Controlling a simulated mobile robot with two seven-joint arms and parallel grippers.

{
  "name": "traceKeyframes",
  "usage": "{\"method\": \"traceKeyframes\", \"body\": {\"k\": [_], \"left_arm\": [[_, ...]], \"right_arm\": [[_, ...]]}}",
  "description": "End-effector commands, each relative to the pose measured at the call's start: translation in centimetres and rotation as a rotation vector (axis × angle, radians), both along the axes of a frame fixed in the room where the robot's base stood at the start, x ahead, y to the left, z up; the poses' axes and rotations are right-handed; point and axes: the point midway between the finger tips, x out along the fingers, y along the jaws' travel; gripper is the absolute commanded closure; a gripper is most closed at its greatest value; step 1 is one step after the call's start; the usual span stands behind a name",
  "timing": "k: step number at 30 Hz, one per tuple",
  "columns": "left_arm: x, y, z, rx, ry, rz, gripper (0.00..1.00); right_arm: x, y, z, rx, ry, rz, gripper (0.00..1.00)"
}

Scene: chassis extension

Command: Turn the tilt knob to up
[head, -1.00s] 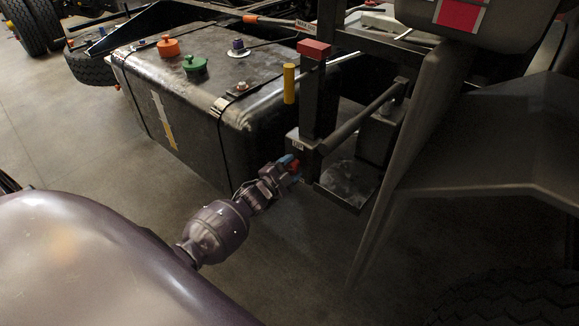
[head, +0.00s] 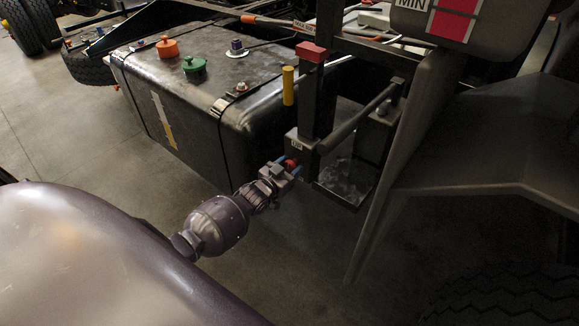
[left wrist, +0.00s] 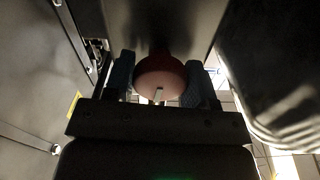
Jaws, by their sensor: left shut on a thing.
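The tilt knob is a round red knob (head: 291,162) on the lower end of a dark upright post, below a small white label (head: 297,146) too small to read surely. My left gripper (head: 288,168) is shut on it, with blue fingertips on either side. In the left wrist view the knob (left wrist: 160,72) sits between the two fingers (left wrist: 159,88). A short pale mark on its face points toward the bottom of that picture. My right gripper is not in view.
A black tank (head: 185,105) with orange (head: 168,46) and green (head: 195,68) caps stands left of the post. A yellow cylinder (head: 288,85) and a red block (head: 311,51) are above the knob. A grey fender (head: 490,150) is at right. Floor below is clear.

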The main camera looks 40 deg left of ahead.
Motion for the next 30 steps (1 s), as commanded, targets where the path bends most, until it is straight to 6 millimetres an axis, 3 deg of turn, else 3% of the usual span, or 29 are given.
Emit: {"method": "traceKeyframes", "body": {"k": [11,24,25,30], "left_arm": [[0.0,0.0,0.0,-0.114,0.009,0.0,0.73],[0.0,0.0,0.0,-0.123,0.01,0.0,0.73],[0.0,0.0,0.0,-0.123,0.01,0.0,0.46],[0.0,0.0,0.0,-0.122,0.01,0.0,0.25]], "right_arm": [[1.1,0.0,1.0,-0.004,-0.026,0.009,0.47],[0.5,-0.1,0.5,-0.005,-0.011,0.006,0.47],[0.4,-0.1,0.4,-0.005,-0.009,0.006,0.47],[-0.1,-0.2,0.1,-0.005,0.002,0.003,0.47]]}}
